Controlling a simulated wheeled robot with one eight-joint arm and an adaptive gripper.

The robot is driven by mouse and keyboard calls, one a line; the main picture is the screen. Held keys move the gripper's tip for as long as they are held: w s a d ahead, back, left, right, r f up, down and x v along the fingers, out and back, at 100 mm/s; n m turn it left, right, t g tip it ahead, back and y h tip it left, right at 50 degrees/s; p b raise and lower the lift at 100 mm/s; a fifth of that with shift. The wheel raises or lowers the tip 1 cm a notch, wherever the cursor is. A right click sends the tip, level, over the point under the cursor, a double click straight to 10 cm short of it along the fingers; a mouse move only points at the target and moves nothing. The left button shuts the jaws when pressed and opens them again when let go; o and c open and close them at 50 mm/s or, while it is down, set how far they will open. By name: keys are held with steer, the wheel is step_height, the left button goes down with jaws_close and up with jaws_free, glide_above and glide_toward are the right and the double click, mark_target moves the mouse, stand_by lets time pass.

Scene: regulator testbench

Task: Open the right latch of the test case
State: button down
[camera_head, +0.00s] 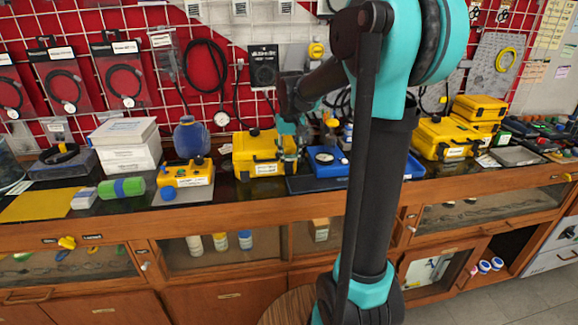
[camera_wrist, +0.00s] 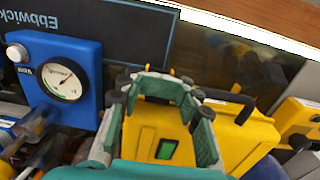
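The test case (camera_head: 250,149) is a yellow case with a dark handle, standing closed on the bench left of my arm in the head view. In the wrist view the yellow case (camera_wrist: 240,140) is seen close up, with its dark handle (camera_wrist: 228,99) at the right. My gripper (camera_head: 289,146) is at the case's right end in the head view. The right latch is not clearly visible.
A blue gauge unit (camera_head: 325,160) stands right of the gripper; its dial (camera_wrist: 63,82) shows in the wrist view. A blue jug (camera_head: 191,138) and a smaller yellow device (camera_head: 186,176) are left of the case. More yellow cases (camera_head: 446,139) stand at the right.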

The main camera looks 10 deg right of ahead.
steer(key=shift+s+a+f, duration=0.1)
steer(key=shift+s+f, duration=0.6)
steer(key=shift+s, duration=0.15)
steer(key=shift+s+a+f, duration=0.1)
steer(key=shift+s+f, duration=0.55)
steer(key=shift+s, duration=0.2)
stand_by(0.9)
steer(key=shift+r, duration=0.1)
steer(key=shift+s+d+r, duration=0.1)
steer(key=shift+s+r, duration=0.65)
steer(key=shift+r, duration=0.15)
step_height(320, 180, up, 7)
stand_by(0.8)
steer(key=shift+s, duration=0.1)
